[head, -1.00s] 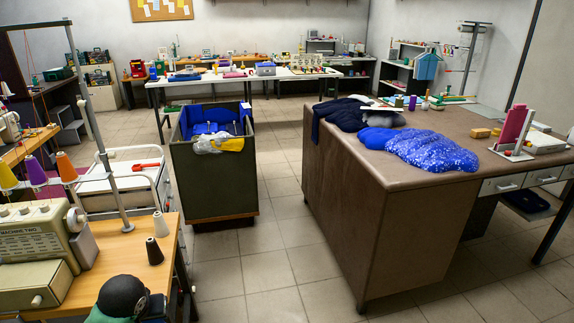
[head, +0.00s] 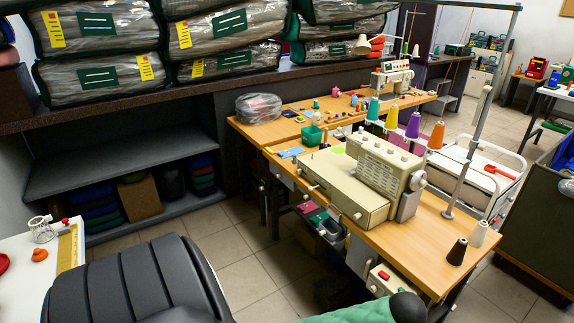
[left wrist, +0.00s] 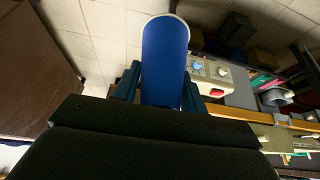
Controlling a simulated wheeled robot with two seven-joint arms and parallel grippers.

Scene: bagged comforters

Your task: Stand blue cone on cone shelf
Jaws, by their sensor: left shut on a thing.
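A blue cone (left wrist: 165,60) is in the left wrist view, its wide round end toward the top of the picture. My left gripper (left wrist: 160,85) is shut on it, with one blue finger on each side. Its lower end is hidden behind the dark gripper body. Neither gripper shows in the head view. A row of thread cones, teal (head: 373,108), yellow (head: 391,117), purple (head: 413,125) and orange (head: 437,135), stands behind the beige sewing machine (head: 365,178). I cannot tell which surface is the cone shelf.
A black cone (head: 457,251) and a white cone (head: 479,233) stand on the machine table (head: 430,262). A metal pole (head: 468,150) rises beside the machine. A black padded chair (head: 135,280) is in front. Bagged comforters (head: 225,35) lie on a counter. Floor (head: 225,235) shows between.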

